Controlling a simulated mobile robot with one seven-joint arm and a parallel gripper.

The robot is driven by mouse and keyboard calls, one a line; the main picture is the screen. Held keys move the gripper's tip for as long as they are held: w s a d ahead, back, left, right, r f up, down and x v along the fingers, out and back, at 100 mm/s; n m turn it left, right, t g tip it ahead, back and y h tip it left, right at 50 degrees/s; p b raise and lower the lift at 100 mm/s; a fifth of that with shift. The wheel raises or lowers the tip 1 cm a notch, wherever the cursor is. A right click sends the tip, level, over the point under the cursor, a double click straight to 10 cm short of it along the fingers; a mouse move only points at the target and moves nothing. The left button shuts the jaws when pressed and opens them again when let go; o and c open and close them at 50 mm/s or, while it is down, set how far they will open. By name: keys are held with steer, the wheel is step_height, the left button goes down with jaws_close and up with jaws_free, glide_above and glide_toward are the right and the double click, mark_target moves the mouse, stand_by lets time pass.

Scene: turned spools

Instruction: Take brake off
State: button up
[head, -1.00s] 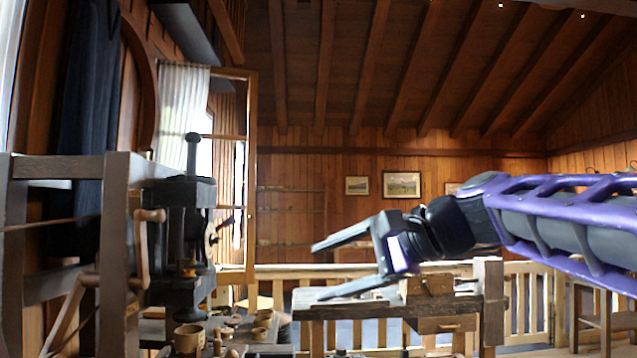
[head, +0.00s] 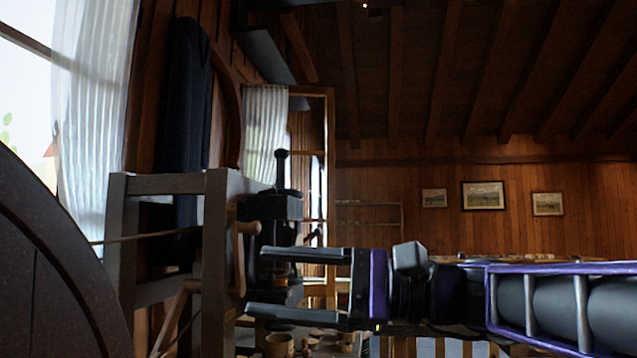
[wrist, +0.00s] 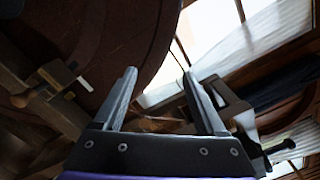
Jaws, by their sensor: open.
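My gripper (head: 262,283) is open and empty, with its two fingers pointing left in the head view. Its fingers also show in the wrist view (wrist: 160,76), with nothing between them. A large dark wheel (head: 55,275) stands at the left edge of the head view. It also fills the upper left of the wrist view (wrist: 120,35), beyond the fingers. A wooden peg with a dark fitting (wrist: 45,85) is at the left of the wrist view, beside the wheel. I cannot tell for certain which part is the brake.
A timber frame (head: 160,184) with a wooden crank handle (head: 243,250) stands between the wheel and a black press-like machine (head: 275,215). Wooden cups (head: 279,345) stand on a bench below. A window with a pale curtain (head: 95,75) is behind the frame.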

steer(key=w+a+f+m, duration=0.2)
steer(key=w+f, duration=0.3)
steer(key=f, duration=0.4)
steer(key=w+a+f+m, duration=0.3)
steer(key=w+f, duration=0.3)
steer(key=f, duration=0.4)
steer(key=w+a+f+m+t, duration=0.1)
steer(key=w+a+f+m, duration=0.2)
steer(key=f, duration=0.7)
steer(key=shift+w+f+h+b, duration=0.1)
steer(key=shift+w+h+b, duration=0.2)
steer(key=shift+w, duration=1.05)
steer(key=shift+s+a+r, duration=0.35)
steer(key=shift+s+r, duration=0.2)
steer(key=shift+s, duration=0.15)
steer(key=shift+w+a+f, duration=0.1)
steer(key=shift+w+f, duration=0.55)
steer(key=shift+w, duration=0.1)
steer(key=shift+c, duration=0.5)
steer(key=shift+r, duration=0.1)
steer(key=shift+c, duration=1.3)
steer(key=shift+s+r, duration=0.1)
steer(key=shift+s, duration=0.15)
steer(key=shift+c, duration=1.1)
steer(key=shift+w, duration=0.1)
jaws_close()
